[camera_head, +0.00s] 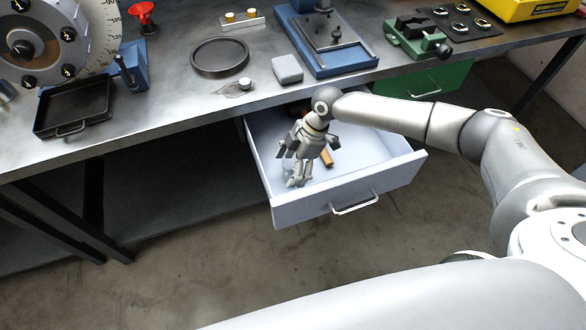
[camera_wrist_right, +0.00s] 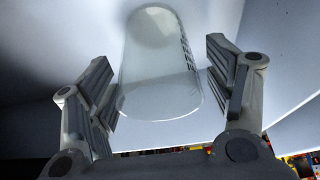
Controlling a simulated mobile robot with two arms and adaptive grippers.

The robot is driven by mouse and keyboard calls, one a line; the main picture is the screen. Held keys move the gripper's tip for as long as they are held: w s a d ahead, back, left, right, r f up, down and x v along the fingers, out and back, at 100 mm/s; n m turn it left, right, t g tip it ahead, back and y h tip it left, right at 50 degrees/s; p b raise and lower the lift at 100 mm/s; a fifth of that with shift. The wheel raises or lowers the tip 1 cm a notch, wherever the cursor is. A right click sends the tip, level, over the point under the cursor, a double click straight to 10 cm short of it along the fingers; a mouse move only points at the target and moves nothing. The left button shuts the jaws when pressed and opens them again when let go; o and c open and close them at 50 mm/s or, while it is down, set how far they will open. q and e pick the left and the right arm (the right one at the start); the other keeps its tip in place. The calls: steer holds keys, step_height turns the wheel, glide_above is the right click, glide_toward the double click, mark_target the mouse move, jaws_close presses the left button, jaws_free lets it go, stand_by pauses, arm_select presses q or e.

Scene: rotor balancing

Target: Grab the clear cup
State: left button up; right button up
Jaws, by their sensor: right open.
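The clear cup (camera_wrist_right: 160,75) is a transparent cylinder with dark marks along one side. In the right wrist view it stands between the two fingers of my right gripper (camera_wrist_right: 165,85), with a gap to the finger on the right and little space on the left. In the head view my right gripper (camera_head: 300,178) reaches down into the open white drawer (camera_head: 315,208), fingers open. There the cup shows only faintly beside the fingers (camera_head: 288,165), mostly hidden. My left gripper is not in view.
A brown-handled object (camera_head: 326,157) lies in the drawer next to my gripper. The workbench above holds a black tray (camera_head: 75,108), a dark ring (camera_head: 220,57), a grey block (camera_head: 287,69) and a blue stand (camera_head: 330,50). The drawer's right part looks clear.

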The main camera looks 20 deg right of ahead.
steer(key=shift+x, duration=1.2)
steer(key=c, duration=1.1)
steer(key=shift+r, duration=0.1)
